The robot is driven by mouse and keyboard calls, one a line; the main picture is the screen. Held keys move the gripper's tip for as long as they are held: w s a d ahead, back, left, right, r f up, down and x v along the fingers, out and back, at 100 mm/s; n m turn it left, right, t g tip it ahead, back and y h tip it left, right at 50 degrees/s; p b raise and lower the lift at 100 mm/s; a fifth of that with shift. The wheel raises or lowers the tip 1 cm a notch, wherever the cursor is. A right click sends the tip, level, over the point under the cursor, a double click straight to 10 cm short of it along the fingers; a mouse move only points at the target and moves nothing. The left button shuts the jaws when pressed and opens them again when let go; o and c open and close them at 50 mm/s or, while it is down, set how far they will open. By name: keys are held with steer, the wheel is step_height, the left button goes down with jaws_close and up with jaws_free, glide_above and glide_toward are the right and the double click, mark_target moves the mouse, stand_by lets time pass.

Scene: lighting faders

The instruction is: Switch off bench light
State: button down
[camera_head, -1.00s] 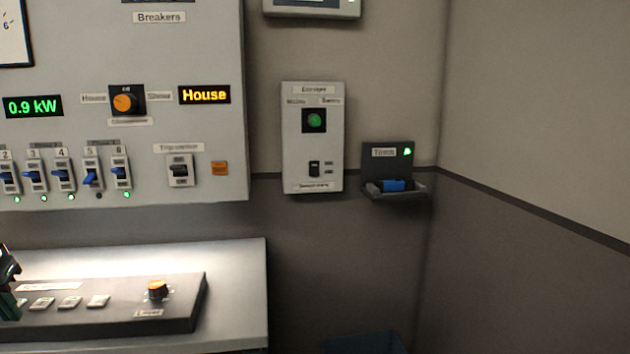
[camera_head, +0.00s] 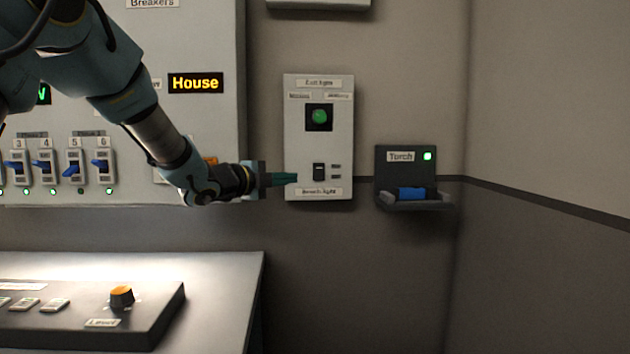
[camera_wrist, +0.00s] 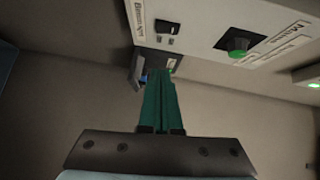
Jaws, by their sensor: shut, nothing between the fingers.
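The bench light switch (camera_head: 319,172) is a small black rocker low on a pale wall panel (camera_head: 292,130), above a label that reads bench light. In the wrist view the switch (camera_wrist: 167,27) shows near the top, beyond the fingers. My gripper (camera_head: 294,178) is shut and empty, with its green fingers pointing right at the panel's lower left edge. Its tips are a little left of the switch. I cannot tell whether they touch the panel. The gripper also shows in the wrist view (camera_wrist: 160,78). The bench surface (camera_head: 215,290) below is brightly lit.
A torch holder (camera_head: 405,160) with a blue torch (camera_head: 411,193) is to the right. The breaker cabinet (camera_head: 215,50) is left, behind my arm. A console with an orange knob (camera_head: 122,295) lies on the bench.

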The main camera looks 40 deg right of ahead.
steer(key=shift+d, duration=0.1)
steer(key=p, duration=0.3)
glide_toward(322, 177)
steer(key=s+d, duration=0.3)
steer(key=d, duration=0.1)
steer(key=shift+w+d+r+p, duration=0.1)
steer(key=shift+w+d+p, duration=0.2)
steer(key=shift+w, duration=0.3)
steer(key=shift+w+d+p, duration=0.2)
steer(key=shift+w+p, duration=0.05)
steer(key=shift+w, duration=0.35)
steer(key=shift+w+d+f, duration=0.25)
steer(key=shift+w+d, duration=0.2)
steer(key=shift+f, duration=0.1)
steer(key=b, duration=0.3)
steer(key=shift+w+d+f, duration=0.15)
steer(key=shift+f, duration=0.2)
steer(key=shift+r+p, duration=0.45)
steer(key=shift+p, duration=0.05)
steer(key=shift+f, duration=0.15)
